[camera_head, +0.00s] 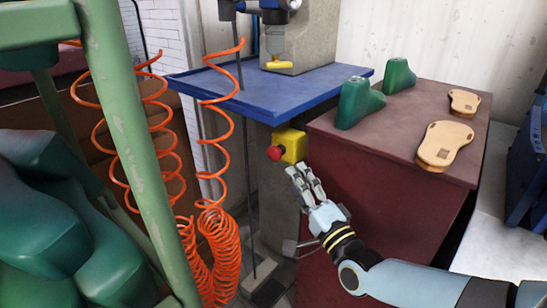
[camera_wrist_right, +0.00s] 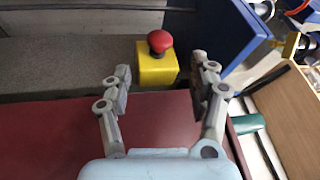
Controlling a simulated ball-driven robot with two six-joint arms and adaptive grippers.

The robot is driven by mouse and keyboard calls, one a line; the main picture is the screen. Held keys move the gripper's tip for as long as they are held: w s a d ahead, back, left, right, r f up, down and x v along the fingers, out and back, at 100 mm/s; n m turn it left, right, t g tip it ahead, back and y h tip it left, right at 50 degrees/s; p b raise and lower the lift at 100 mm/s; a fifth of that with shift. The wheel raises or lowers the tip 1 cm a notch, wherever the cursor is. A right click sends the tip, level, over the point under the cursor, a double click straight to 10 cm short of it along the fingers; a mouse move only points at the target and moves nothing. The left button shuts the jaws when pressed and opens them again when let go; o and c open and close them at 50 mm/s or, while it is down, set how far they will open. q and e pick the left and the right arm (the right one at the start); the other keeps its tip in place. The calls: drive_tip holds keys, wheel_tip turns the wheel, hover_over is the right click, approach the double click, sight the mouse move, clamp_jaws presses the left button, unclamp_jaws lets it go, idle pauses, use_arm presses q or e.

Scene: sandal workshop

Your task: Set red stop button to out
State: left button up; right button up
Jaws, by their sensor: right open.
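The red stop button (camera_head: 275,153) sticks out of a yellow box (camera_head: 292,143) on the grey column below the blue table. In the right wrist view the red button (camera_wrist_right: 160,41) sits on its yellow box (camera_wrist_right: 156,66), ahead of my fingers and between them in the picture. My right gripper (camera_head: 299,171) is open and empty, just below the yellow box in the head view, and apart from it as far as I can see. It also shows in the right wrist view (camera_wrist_right: 161,78). I cannot tell whether the button is in or out. My left gripper is not in view.
A blue table (camera_head: 270,90) stands above the box. A dark red cabinet (camera_head: 400,150) to the right carries green shoe lasts (camera_head: 358,103) and tan soles (camera_head: 444,145).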

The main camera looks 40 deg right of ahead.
sight(278, 159)
drive_tip(key=b+x, duration=0.1)
drive_tip(key=x, duration=0.9)
drive_tip(key=shift+w, duration=0.4)
